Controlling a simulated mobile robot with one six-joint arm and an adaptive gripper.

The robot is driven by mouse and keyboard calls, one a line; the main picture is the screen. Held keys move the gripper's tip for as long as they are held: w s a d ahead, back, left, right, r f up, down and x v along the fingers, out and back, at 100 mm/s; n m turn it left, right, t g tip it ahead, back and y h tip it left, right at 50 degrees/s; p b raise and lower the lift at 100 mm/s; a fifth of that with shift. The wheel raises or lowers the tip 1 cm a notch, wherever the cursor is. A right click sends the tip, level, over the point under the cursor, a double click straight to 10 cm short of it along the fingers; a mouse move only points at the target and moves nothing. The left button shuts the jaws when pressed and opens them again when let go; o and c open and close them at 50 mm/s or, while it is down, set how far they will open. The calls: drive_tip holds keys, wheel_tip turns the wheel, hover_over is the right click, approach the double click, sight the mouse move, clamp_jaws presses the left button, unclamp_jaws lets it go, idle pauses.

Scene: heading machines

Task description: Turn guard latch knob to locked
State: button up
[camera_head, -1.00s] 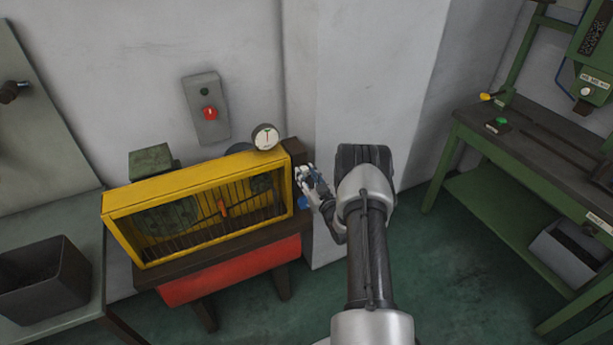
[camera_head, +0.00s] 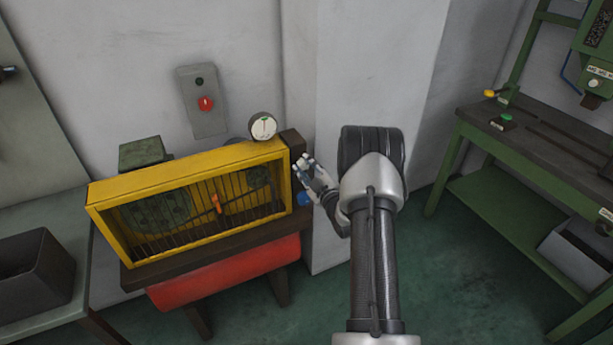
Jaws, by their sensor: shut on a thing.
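The yellow guard (camera_head: 185,178) has a barred front and stands on a dark bench against the wall. My gripper (camera_head: 304,172) is at the guard's right end, beside a dark upright block (camera_head: 294,145). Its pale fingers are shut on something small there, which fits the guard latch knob. The fingers hide the knob, so its shape and turned position cannot be made out. A small orange handle (camera_head: 217,203) shows at the middle of the bars, well left of my gripper.
A round gauge (camera_head: 263,127) sits on top of the guard. A blue part (camera_head: 304,199) shows just below my gripper. A grey switch box (camera_head: 203,104) is on the wall. A green workbench (camera_head: 520,140) stands at right, with open floor before it.

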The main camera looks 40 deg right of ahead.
drive_tip(key=n+b, duration=0.4)
drive_tip(key=shift+n+b, duration=0.35)
drive_tip(key=shift+n, duration=0.05)
drive_tip(key=n, duration=0.2)
drive_tip(key=n+b, duration=0.1)
drive_tip(key=n, duration=0.1)
drive_tip(key=shift+r+n, duration=0.2)
drive_tip(key=shift+n, duration=0.1)
drive_tip(key=o, duration=1.1)
drive_tip(key=shift+s, duration=0.1)
drive_tip(key=v, duration=1.1)
drive_tip(key=shift+s, duration=0.4)
drive_tip(key=shift+f, duration=0.1)
